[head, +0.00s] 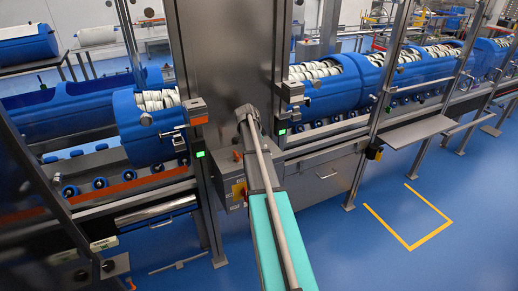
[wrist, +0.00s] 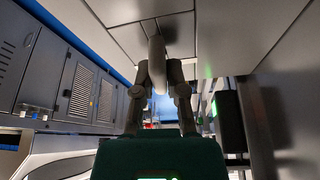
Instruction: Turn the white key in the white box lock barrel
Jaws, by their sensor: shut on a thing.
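In the wrist view my gripper (wrist: 159,70) has its two grey fingers closed in on a rounded piece between their tips. This piece looks dull grey in the shade; I take it for the white key (wrist: 157,50), though its shape is not clear. In the head view my gripper (head: 248,113) is small, at the far end of my arm, in front of the tall steel cabinet. The key cannot be made out there. I cannot pick out the white box or its lock barrel in either view, so I cannot tell how the key sits in it.
The steel cabinet (head: 222,60) stands between blue tubs (head: 150,125) on the left and more blue tubs (head: 335,92) on the right. A steel post (head: 385,95) stands to the right.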

